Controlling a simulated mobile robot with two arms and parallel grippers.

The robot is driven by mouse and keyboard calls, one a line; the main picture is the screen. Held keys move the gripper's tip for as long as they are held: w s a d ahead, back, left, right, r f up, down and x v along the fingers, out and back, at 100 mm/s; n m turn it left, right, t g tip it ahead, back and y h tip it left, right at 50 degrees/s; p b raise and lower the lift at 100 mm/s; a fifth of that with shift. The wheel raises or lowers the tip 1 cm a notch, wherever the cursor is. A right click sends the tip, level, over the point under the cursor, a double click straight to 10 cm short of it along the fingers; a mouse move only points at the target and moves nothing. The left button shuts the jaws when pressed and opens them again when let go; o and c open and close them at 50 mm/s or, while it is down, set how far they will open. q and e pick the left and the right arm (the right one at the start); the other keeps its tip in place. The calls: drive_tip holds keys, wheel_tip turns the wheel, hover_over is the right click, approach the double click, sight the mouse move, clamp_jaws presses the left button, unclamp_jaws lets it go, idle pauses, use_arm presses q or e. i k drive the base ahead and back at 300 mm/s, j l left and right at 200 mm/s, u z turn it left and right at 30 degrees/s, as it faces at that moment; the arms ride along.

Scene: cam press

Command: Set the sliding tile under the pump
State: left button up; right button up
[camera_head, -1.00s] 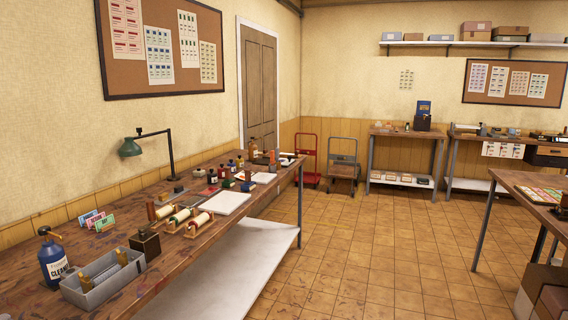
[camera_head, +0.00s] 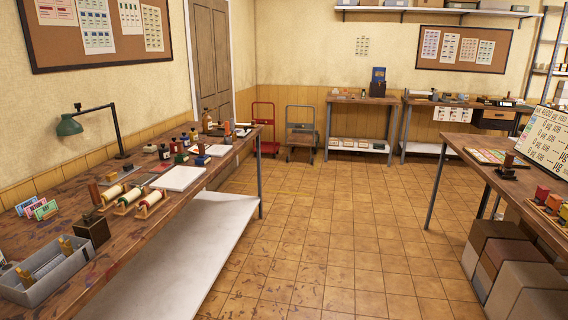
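Neither of my grippers is in view. I cannot make out a sliding tile for certain. A blue cleaner bottle with a pump top stood at the near left earlier; now at most a sliver of its top shows at the left edge. A grey tray (camera_head: 72,277) with two upright brown-yellow pieces sits at the near end of the left workbench (camera_head: 150,228). Small bottles, blocks and white slabs lie farther along that bench, too small to tell apart.
Back tables (camera_head: 362,101) line the far wall. A red hand truck (camera_head: 264,125) stands near the door. The tiled floor (camera_head: 345,235) between the benches is clear.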

sight(240, 133)
drive_tip(key=i+z, duration=0.2)
drive_tip(key=i, duration=1.95)
